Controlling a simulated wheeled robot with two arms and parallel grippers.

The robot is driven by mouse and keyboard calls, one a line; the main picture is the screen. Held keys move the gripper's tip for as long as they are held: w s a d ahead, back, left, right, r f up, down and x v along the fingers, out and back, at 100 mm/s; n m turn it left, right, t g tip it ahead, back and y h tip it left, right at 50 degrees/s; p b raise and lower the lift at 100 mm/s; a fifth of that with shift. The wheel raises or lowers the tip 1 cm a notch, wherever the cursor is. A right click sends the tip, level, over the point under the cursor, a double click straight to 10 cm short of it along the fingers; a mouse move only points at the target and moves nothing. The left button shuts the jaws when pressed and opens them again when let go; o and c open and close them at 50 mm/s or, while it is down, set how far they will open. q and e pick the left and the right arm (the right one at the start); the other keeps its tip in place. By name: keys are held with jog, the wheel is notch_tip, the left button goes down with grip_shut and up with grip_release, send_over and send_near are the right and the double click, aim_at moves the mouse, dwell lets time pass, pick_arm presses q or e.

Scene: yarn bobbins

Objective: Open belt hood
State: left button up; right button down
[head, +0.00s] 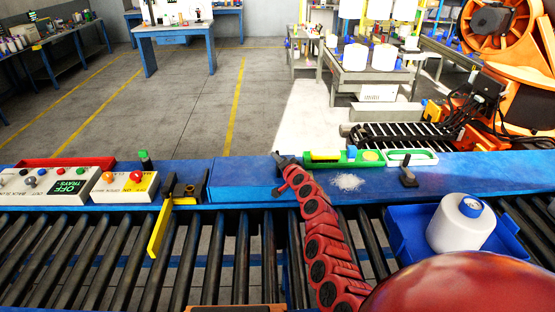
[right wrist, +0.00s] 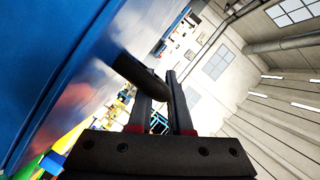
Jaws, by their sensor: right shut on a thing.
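My right arm (head: 322,240) reaches up from the bottom of the head view. My right gripper (head: 281,161) is at its far end, small and partly hidden, beside a low blue cover (head: 238,178) that I take for the belt hood. In the right wrist view the gripper (right wrist: 156,82) is shut on a dark rod-like handle (right wrist: 133,68), which passes between the fingertips. The handle sticks out from a blue surface (right wrist: 60,70) at the left. The hood looks down, but its hinge side cannot be made out. My left gripper is not in view.
A roller conveyor (head: 90,250) runs along the front. A blue tray (head: 405,232) with a white bobbin (head: 458,225) is on the right. A button panel (head: 55,183) and a yellow gate arm (head: 160,228) are on the left. A green-yellow object (head: 340,157) and a black lever (head: 408,175) stand right of the gripper.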

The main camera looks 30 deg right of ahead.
dwell(0.4)
jog(key=shift+s+d+f+b, duration=0.2)
jog(key=shift+d+b, duration=0.15)
jog(key=shift+b, duration=0.15)
jog(key=s+d+b, duration=0.6)
jog(key=d+b, duration=0.4)
jog(key=d, duration=0.1)
jog(key=s+d+b, duration=0.7)
jog(key=d+b, duration=0.4)
jog(key=shift+s+r, duration=0.25)
jog(key=c, duration=0.8)
grip_release()
jog(key=shift+w, duration=0.1)
jog(key=shift+c, duration=0.2)
jog(key=shift+a, duration=0.1)
